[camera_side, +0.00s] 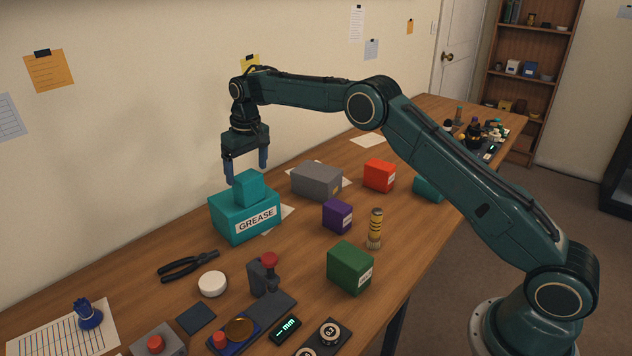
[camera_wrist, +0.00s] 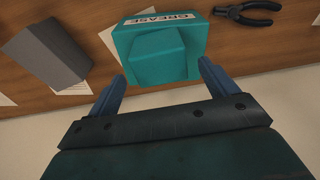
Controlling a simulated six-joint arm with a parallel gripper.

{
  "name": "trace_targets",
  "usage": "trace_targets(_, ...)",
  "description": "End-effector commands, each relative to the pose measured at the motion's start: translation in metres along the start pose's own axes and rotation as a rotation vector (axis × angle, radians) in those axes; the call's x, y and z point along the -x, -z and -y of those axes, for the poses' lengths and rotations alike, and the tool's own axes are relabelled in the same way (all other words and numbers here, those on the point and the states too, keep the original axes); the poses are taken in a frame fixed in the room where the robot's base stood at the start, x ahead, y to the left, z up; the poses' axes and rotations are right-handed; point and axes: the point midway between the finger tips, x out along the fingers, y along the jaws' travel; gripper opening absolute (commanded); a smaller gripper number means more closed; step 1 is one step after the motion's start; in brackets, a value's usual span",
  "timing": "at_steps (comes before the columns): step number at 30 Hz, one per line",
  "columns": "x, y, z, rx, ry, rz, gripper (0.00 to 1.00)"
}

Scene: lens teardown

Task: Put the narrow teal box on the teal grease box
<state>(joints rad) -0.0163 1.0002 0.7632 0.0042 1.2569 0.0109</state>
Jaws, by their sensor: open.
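The teal grease box (camera_side: 245,223) stands on the wooden table, with a white GREASE label on its front. The narrow teal box (camera_side: 249,187) rests on top of it, turned a little to the grease box's edges. In the wrist view the narrow teal box (camera_wrist: 160,57) lies within the top of the grease box (camera_wrist: 197,40). My gripper (camera_side: 246,175) is open and empty, just above and behind the narrow box. In the wrist view its two blue fingers (camera_wrist: 164,78) are spread apart, with no visible contact on the box.
A grey box (camera_side: 317,181), a purple box (camera_side: 337,215) and a red box (camera_side: 378,175) stand to the right. Black pliers (camera_side: 188,267) and a white round lid (camera_side: 212,284) lie in front. A green box (camera_side: 350,267) stands near the table's front edge. The wall is close behind.

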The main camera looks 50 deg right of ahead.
Motion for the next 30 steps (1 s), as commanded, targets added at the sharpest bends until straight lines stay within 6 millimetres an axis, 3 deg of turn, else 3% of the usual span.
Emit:
trace_targets(6, 0.038, 0.001, 0.000, 0.000, 0.000, -0.002, 0.85)
trace_targets(12, 0.063, 0.001, 0.000, 0.000, 0.000, -0.002, 0.85)
trace_targets(18, 0.073, 0.000, 0.000, 0.000, 0.000, -0.001, 0.85)
trace_targets(30, 0.074, 0.000, 0.000, 0.000, 0.000, 0.000, 0.85)
